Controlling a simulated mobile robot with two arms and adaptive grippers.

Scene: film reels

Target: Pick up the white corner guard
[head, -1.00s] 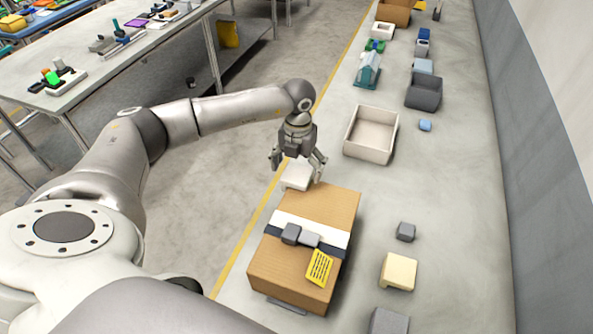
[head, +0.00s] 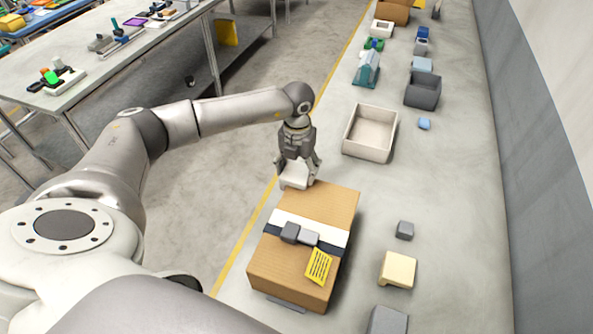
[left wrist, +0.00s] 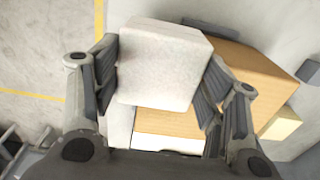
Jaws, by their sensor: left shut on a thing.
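The white corner guard (head: 295,178) is a pale block at the far left corner of the cardboard box (head: 262,277) in the head view. My left gripper (head: 297,172) points down over it and is shut on it, one finger on each side. In the left wrist view the corner guard (left wrist: 160,65) fills the space between the ribbed finger pads of the gripper (left wrist: 158,85). I cannot tell whether the guard still touches the box or the surface below. My right gripper is not in view.
The box carries a white and dark band, grey blocks and a yellow label (head: 318,266). An open beige bin (head: 370,133) stands beyond it. A cream block (head: 397,270) and a small grey block (head: 405,230) lie to the right. The surface between is clear.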

